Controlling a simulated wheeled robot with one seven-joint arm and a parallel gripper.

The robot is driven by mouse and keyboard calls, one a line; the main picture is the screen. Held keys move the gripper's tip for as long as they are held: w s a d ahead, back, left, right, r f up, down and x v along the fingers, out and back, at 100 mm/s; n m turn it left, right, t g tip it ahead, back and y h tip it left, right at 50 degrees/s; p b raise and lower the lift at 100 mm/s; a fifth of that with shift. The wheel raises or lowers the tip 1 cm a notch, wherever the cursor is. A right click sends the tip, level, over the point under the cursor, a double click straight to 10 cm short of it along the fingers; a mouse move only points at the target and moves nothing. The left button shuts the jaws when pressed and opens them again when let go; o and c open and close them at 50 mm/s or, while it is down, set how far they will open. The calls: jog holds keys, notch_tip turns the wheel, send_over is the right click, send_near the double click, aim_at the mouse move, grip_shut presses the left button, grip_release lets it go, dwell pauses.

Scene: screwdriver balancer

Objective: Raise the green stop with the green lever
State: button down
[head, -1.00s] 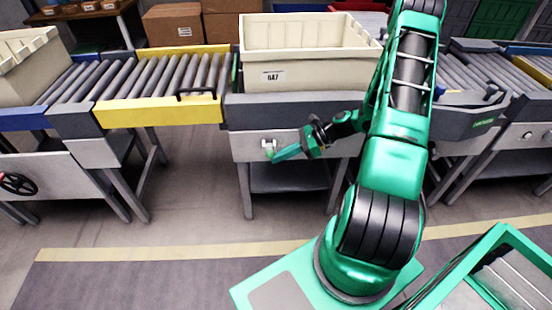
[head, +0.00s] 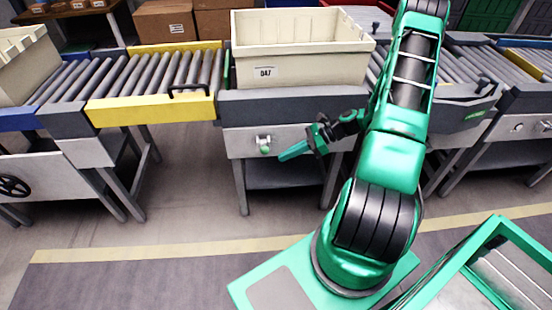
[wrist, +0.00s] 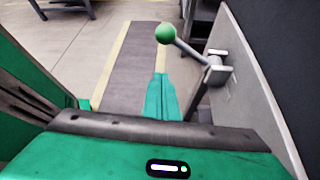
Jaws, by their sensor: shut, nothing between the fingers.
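The green lever, a grey rod with a green ball knob (head: 265,150), sticks out of the front panel of the middle conveyor. In the wrist view its knob (wrist: 165,34) is beyond my fingertips and its pivot is on the panel at right. My gripper (head: 281,157) is shut and empty, just right of the knob. In the wrist view a gap shows between the shut fingers (wrist: 164,78) and the knob. The green stop (head: 227,69) shows as a narrow green strip across the conveyor, left of the cream bin. Its exact height is hard to tell.
The cream bin (head: 300,48) stands on the middle conveyor. A yellow-sided roller section (head: 150,108) with a black handle lies to its left, and another bin (head: 28,68) stands farther left. The conveyor's front panel (wrist: 265,110) is close along the gripper's right in the wrist view.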

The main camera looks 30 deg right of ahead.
jog(key=shift+v, duration=2.7)
jog(key=shift+r, duration=0.1)
jog(key=s+a+r+n+g+h, duration=0.1)
jog(key=s+r+n+g+h, duration=0.35)
jog(key=r, duration=0.45)
jog(key=s+a+r+n+g+h, duration=0.1)
jog(key=s+r+n+h, duration=0.2)
jog(key=s+r+n, duration=0.45)
jog(key=s+a+r+n+h, duration=0.3)
jog(key=s+r+n, duration=0.3)
jog(key=s+r, duration=0.4)
jog(key=shift+s+r+t, duration=0.35)
jog(key=shift+s+t, duration=0.1)
jog(key=shift+s, duration=0.4)
jog(key=shift+w, duration=0.15)
jog(key=shift+w+f+h, duration=0.25)
jog(key=shift+w, duration=0.25)
